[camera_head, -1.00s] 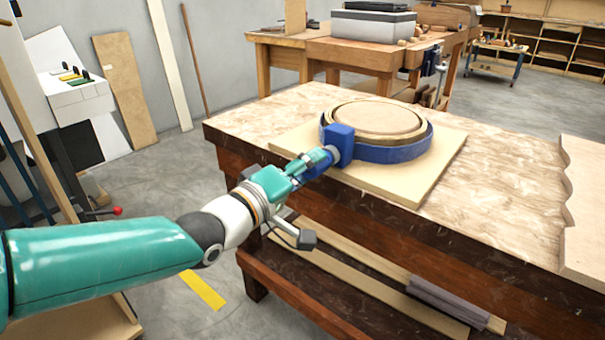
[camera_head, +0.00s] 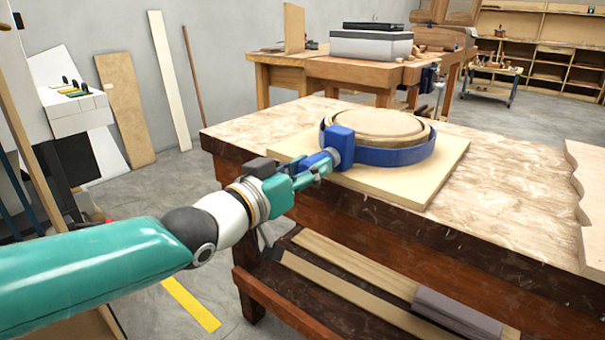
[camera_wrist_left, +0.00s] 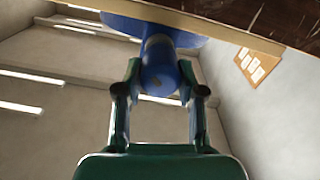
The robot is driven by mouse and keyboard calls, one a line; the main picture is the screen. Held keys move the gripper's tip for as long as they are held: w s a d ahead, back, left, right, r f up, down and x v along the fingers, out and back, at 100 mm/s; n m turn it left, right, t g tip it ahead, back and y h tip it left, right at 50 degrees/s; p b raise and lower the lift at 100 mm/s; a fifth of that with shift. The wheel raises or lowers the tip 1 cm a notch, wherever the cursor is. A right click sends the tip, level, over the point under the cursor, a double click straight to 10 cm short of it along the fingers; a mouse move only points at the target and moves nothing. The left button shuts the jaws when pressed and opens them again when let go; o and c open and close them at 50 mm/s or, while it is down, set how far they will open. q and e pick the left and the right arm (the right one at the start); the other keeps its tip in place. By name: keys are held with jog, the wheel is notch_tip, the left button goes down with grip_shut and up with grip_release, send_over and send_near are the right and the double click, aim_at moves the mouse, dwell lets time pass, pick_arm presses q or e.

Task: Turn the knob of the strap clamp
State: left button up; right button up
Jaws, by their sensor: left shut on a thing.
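The strap clamp is a blue band (camera_head: 395,157) around a round, pale wooden lamination (camera_head: 375,123), with a blue block (camera_head: 339,140) at its near left side. The clamp's blue knob (camera_head: 316,162) sticks out from the block on a short grey shaft. My left gripper (camera_head: 322,168) is shut on the knob. In the left wrist view the knob (camera_wrist_left: 160,75) sits between the two fingers, and the table edge shows upside down at the top. The fingers partly hide the knob in the head view. My right gripper is not in view.
The lamination lies on a pale square board (camera_head: 432,180) on the workbench (camera_head: 505,195). A wavy-edged wooden panel (camera_head: 590,200) lies at the right of the bench. Long strips (camera_head: 360,265) rest on the shelf below. Bare benchtop lies right of the board.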

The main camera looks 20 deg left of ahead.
pick_arm(q)
jog(key=m+b, duration=0.1)
jog(key=m, duration=0.1)
jog(key=f+m+b, duration=0.1)
jog(key=m, duration=0.2)
jog(key=shift+m, duration=0.3)
jog(key=m+b, duration=0.2)
jog(key=m, duration=0.4)
jog(key=shift+r, duration=0.1)
jog(key=m+b, duration=0.1)
jog(key=m, duration=0.4)
jog(key=shift+m+b, duration=0.3)
jog(key=shift+m, duration=0.1)
jog(key=m+b, duration=0.1)
jog(key=m, duration=0.5)
jog(key=shift+d, duration=0.1)
jog(key=m+b, duration=0.1)
jog(key=m, duration=0.5)
jog(key=shift+m, duration=0.4)
jog(key=m, duration=1.1)
jog(key=shift+m, duration=0.3)
jog(key=m, duration=0.6)
jog(key=shift+w+m, duration=0.1)
jog(key=shift+m, duration=0.3)
